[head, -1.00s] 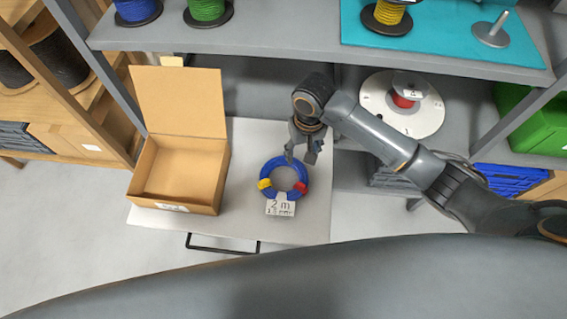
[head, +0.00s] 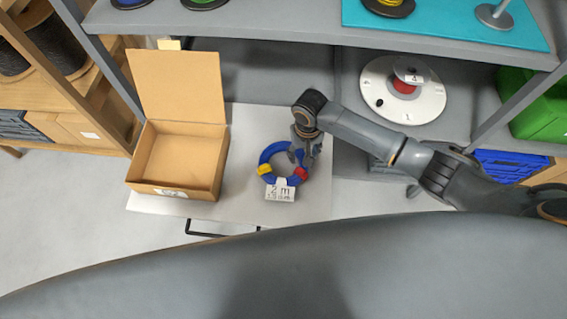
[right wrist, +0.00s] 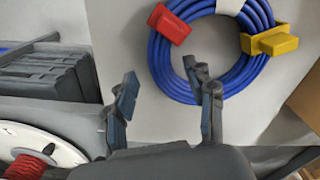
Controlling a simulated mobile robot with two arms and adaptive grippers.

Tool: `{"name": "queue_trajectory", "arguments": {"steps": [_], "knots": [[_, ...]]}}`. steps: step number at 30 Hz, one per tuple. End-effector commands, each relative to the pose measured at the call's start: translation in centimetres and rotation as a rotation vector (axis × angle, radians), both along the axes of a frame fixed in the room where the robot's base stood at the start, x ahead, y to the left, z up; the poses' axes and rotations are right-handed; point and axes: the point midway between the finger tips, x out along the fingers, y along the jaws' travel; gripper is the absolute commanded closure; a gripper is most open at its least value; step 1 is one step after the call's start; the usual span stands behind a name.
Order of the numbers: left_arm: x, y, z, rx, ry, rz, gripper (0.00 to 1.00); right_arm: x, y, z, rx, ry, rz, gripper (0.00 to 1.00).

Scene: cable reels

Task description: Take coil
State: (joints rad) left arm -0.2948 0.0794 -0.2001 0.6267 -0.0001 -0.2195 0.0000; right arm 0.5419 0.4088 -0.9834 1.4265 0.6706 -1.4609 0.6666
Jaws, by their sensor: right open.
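A blue cable coil (head: 271,152) lies on the light grey pull-out surface (head: 248,121). It has a yellow clip, a red clip and a white tag reading "2 m" (head: 280,190). My right gripper (head: 304,161) is open and empty over the coil's right side in the head view. In the right wrist view the coil (right wrist: 183,88) lies beyond the open fingers (right wrist: 160,88), with its red clip (right wrist: 169,24) and yellow clip (right wrist: 275,41) in sight. One fingertip overlaps the coil's edge there; I cannot tell if it touches. My left gripper is not in view.
An open cardboard box (head: 176,157) stands left of the coil on the same surface. Above it runs a grey shelf (head: 260,22) with spools and a teal mat (head: 440,22). A white reel disc (head: 430,105) sits to the right, near my right arm.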

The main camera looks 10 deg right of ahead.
Motion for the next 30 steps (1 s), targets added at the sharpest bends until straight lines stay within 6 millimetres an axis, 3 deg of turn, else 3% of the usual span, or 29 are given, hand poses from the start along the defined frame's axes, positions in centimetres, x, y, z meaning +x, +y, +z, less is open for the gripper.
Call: {"name": "queue_trajectory", "arguments": {"steps": [4, 11, 20, 30], "knots": [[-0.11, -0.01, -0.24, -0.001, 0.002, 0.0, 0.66, -0.04, 0.06, -1.58, 0.0, 0.0, 0.002, 0.46], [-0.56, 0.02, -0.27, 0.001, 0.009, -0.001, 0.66, -0.03, 0.08, -1.73, 0.0, -0.001, 0.002, 0.46], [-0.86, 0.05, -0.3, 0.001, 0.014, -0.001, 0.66, -0.04, 0.05, -1.72, 0.0, -0.001, 0.002, 1.0], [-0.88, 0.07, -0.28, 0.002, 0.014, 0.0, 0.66, 0.01, 0.09, -1.65, 0.001, -0.002, 0.002, 1.0]]}}
